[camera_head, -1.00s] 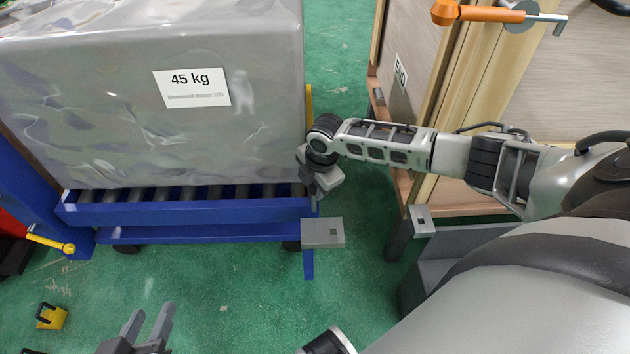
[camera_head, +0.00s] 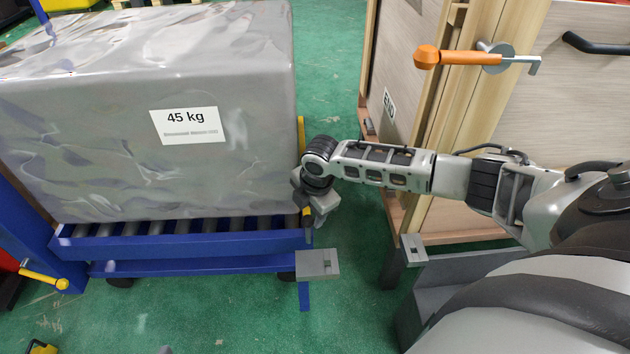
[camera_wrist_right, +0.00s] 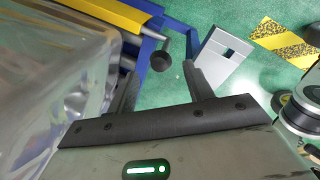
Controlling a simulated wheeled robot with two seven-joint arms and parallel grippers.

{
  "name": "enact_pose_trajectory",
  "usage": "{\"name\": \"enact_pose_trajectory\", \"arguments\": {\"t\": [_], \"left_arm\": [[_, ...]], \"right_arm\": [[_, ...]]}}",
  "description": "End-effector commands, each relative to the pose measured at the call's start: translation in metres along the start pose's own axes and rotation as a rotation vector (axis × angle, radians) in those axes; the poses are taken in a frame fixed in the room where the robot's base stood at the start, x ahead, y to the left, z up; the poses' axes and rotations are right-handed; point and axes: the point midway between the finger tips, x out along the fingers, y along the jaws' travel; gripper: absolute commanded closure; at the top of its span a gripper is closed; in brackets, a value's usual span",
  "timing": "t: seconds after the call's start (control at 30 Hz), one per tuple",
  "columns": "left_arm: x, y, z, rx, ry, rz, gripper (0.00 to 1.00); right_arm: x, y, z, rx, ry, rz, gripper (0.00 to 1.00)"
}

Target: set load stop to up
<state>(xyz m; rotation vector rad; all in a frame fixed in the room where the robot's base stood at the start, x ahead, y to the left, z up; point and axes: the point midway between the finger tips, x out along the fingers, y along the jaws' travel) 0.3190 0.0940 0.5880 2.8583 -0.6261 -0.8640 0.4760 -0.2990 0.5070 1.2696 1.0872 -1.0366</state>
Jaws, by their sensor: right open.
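A yellow bar (camera_head: 301,132), which looks like the load stop, runs along the right end of the blue roller cart (camera_head: 190,240), beside the wrapped load. It also shows in the right wrist view (camera_wrist_right: 100,14), near a dark round knob (camera_wrist_right: 160,62) on a short rod. I cannot tell whether the stop is up or down. My right gripper (camera_head: 308,232) is at this end of the cart, pointing down. In the right wrist view its fingers (camera_wrist_right: 162,88) are apart, with the knob just beyond the gap. Only a tip of my left gripper (camera_head: 165,350) shows at the bottom edge.
The grey wrapped 45 kg load (camera_head: 150,60) rests on the cart rollers. A grey plate (camera_head: 317,263) sticks out below my right gripper. A wooden cabinet (camera_head: 480,120) with an orange handle (camera_head: 470,57) stands to the right.

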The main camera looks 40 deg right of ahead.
Motion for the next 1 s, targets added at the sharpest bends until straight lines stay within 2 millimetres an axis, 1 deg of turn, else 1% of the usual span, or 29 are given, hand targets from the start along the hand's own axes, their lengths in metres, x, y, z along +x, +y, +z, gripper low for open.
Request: {"name": "enact_pose_trajectory", "arguments": {"t": [0.03, 0.1, 0.2, 0.3, 0.4, 0.5, 0.6, 0.7, 1.0], "left_arm": [[-0.001, -0.002, 0.001, -0.006, -0.034, -0.009, 0.64], [0.004, -0.007, 0.006, -0.022, -0.075, -0.026, 0.64], [0.002, -0.009, 0.011, -0.027, -0.113, -0.035, 0.64], [-0.003, -0.010, 0.008, -0.028, -0.120, -0.044, 0.64], [-0.011, -0.009, 0.000, -0.025, -0.096, -0.052, 0.64], [-0.016, -0.009, -0.006, -0.021, -0.079, -0.059, 0.64], [-0.019, -0.010, -0.009, -0.019, -0.070, -0.064, 0.64], [-0.021, -0.010, -0.010, -0.018, -0.067, -0.066, 0.64], [-0.021, -0.010, -0.010, -0.018, -0.065, -0.067, 0.64]], "right_arm": [[-0.019, 0.002, 0.001, -0.001, -0.001, 0.003, 0.48], [-0.037, 0.001, 0.001, -0.001, -0.001, 0.002, 0.48], [-0.061, 0.001, 0.001, -0.002, -0.001, 0.003, 0.48], [-0.084, 0.001, 0.001, -0.001, 0.000, 0.002, 0.48], [-0.102, 0.001, 0.001, -0.001, -0.001, 0.002, 0.48], [-0.115, 0.001, 0.001, 0.001, 0.000, 0.002, 0.48], [-0.122, 0.001, 0.000, 0.000, 0.000, 0.001, 0.48], [-0.126, 0.000, 0.000, 0.001, 0.000, 0.001, 0.48], [-0.126, 0.000, 0.001, 0.001, 0.000, 0.001, 0.48]]}}
